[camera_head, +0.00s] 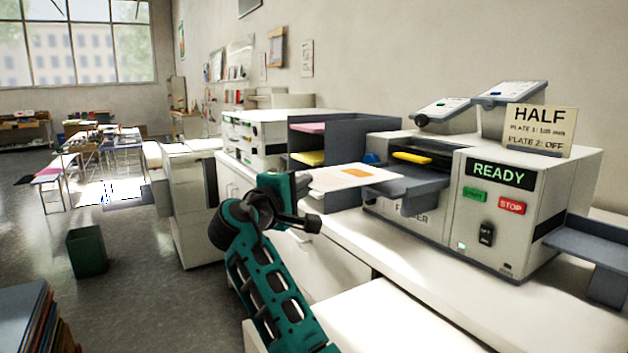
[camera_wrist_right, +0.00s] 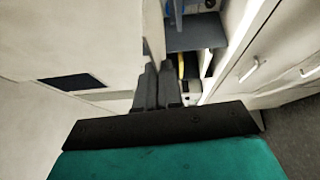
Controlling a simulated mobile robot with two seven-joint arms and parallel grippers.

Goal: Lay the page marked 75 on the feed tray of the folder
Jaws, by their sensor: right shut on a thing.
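A pale page (camera_head: 350,178) with an orange rectangle extends over the feed tray (camera_head: 415,186) of the folder (camera_head: 500,205). Its number is not readable, so I cannot tell whether it is marked 75. My right gripper (camera_head: 304,190) is at the page's left edge, shut on it. The page looks roughly level; whether it touches the tray is unclear. In the right wrist view the fingers (camera_wrist_right: 158,88) are close together, and the page cannot be made out for sure there. My left gripper is not in view.
A dark sorter (camera_head: 340,128) with pink and yellow sheets stands behind the page. The folder shows READY beside green and red buttons, with a HALF sign (camera_head: 540,130) on top. Its other tray (camera_head: 592,245) sits at the right. The white counter in front has clear room.

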